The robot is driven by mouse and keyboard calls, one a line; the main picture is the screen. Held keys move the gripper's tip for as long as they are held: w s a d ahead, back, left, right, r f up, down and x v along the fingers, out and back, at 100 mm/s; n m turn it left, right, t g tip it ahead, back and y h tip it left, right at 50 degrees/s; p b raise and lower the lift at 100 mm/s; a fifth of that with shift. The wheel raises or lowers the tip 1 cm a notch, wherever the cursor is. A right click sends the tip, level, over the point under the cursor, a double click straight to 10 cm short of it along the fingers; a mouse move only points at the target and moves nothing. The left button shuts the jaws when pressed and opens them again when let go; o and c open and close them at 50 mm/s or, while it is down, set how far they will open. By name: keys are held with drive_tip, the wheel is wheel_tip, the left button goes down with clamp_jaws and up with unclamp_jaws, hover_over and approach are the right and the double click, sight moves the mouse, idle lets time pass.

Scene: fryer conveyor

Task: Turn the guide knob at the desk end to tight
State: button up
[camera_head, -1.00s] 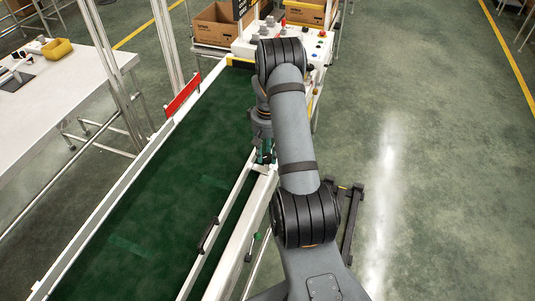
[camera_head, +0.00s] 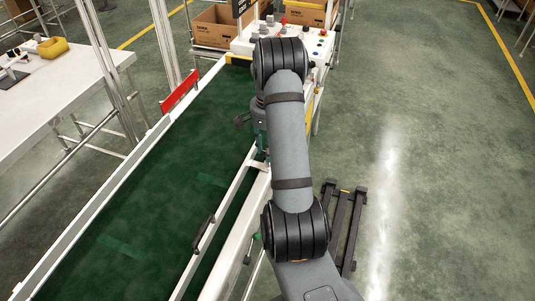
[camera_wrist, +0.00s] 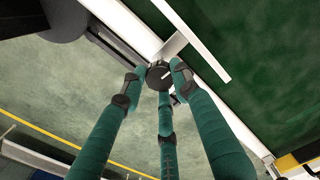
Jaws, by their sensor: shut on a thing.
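The guide knob (camera_wrist: 158,75) is a round black knob with a pale line on its face, at the rail beside the green belt. In the wrist view my gripper (camera_wrist: 156,82) has its green, dark-tipped fingers shut around this knob. In the head view my gripper (camera_head: 262,153) is at the right rail of the conveyor, toward the control desk; the arm covers much of it and the knob cannot be made out there. The white guide rail (camera_head: 238,180) runs along the belt's right side.
The green conveyor belt (camera_head: 150,190) is empty. A control desk (camera_head: 290,40) with buttons stands at its far end. A black handle (camera_head: 203,232) sits on the near rail. A red plate (camera_head: 180,92) stands on the left rail. A dark frame (camera_head: 345,225) lies on the floor at right.

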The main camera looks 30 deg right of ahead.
drive_tip(key=m+b, duration=0.2)
drive_tip(key=m, duration=0.1)
drive_tip(key=shift+f+m, duration=0.15)
drive_tip(key=shift+m, duration=0.15)
drive_tip(key=shift+m+b, duration=0.8)
drive_tip(key=shift+m, duration=0.6)
drive_tip(key=o, duration=1.1)
drive_tip(key=shift+o, duration=0.3)
drive_tip(key=shift+r, duration=0.25)
wheel_tip(320, 180, up, 12)
